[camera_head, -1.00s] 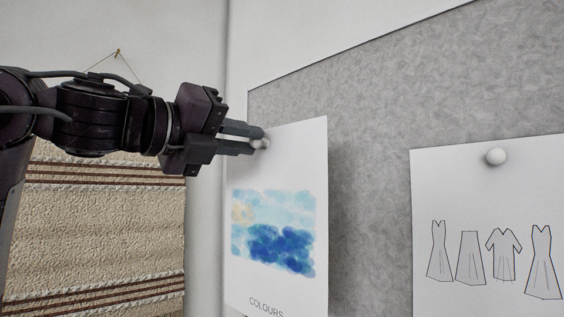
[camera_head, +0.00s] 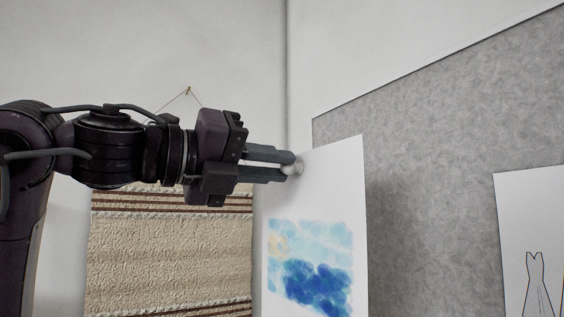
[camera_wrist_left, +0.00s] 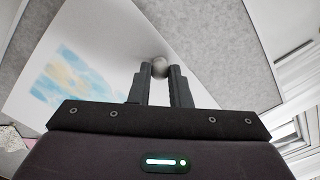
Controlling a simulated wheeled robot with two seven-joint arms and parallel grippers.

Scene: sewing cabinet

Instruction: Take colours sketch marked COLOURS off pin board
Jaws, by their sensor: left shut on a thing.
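The colours sketch (camera_head: 310,265) is a white sheet with blue and pale yellow paint patches; its lettering is below the picture edge in the head view. My left gripper (camera_head: 289,167) is shut on the round white pin (camera_head: 298,168) near the sheet's top. In the left wrist view the pin (camera_wrist_left: 160,67) sits between the fingertips (camera_wrist_left: 159,73), with the sketch (camera_wrist_left: 85,50) behind and to the left. The sheet stands out from the grey pin board (camera_head: 430,130) and shades it on the right. My right gripper is out of view.
Another white sheet (camera_head: 512,215) with dress drawings hangs on the board at the right. A beige woven hanging (camera_head: 170,255) is on the wall at the left, behind my arm. The board between the two sheets is bare.

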